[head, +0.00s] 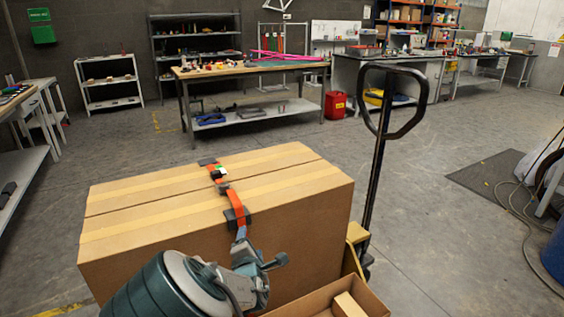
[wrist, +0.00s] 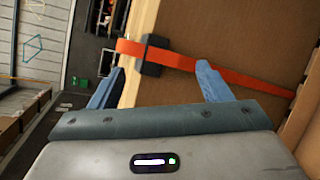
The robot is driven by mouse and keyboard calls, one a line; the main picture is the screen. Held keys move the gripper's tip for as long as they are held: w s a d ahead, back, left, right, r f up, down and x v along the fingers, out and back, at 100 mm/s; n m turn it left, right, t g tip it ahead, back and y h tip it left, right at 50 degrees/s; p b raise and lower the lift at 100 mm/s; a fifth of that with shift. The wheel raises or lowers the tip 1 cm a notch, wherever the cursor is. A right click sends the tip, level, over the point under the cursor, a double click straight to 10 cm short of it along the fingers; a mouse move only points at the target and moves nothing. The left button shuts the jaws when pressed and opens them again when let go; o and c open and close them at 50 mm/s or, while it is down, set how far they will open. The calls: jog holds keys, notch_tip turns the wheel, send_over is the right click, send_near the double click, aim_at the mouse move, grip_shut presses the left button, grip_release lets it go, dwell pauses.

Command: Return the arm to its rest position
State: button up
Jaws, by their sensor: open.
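My gripper (wrist: 158,85) is open in the wrist view, its two blue fingers apart with nothing between them but the view of the box beyond. In the head view my arm comes in from the bottom, and its wrist end is in front of the near face of a large cardboard box (head: 290,235). An orange strap (head: 204,181) with dark buckles runs over the box top and down its near side. The strap (wrist: 180,60) also crosses the wrist view, beyond the fingertips. I cannot tell whether the fingers touch the strap or box.
A pallet jack handle (head: 378,150) stands upright right of the box. A smaller open carton (head: 372,300) is at the bottom. A workbench (head: 250,70) stands behind, with a red canister (head: 335,105) beside it. Open floor lies at the right, with cables (head: 525,200) on it.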

jog(key=s+d+r+m+g+h+p, duration=0.1)
jog(key=s+d+r+m+g+p, duration=0.2)
jog(key=d+m, duration=0.4)
jog(key=s+d+r+m+g+p, duration=0.2)
jog(key=s+d+r+m+g, duration=0.15)
jog(key=d+m, duration=0.35)
jog(key=s+d+r+m+g+p, duration=0.1)
jog(key=s+d+r+m+g, duration=0.1)
jog(key=s, duration=0.5)
jog(key=s+d+r+m+g+h+p, duration=0.1)
jog(key=s+d+r+m+g+p, duration=0.1)
jog(key=s+d+r+m, duration=0.3)
jog(key=s+d+r+m+g+p, duration=0.1)
jog(key=s+d+r+m+g, duration=0.1)
jog(key=s+d+r+m, duration=0.2)
jog(key=s+d+r, duration=0.3)
jog(key=s+r, duration=0.1)
jog(key=s, duration=0.2)
jog(key=shift+d+p, duration=0.25)
jog(key=shift+p, duration=0.1)
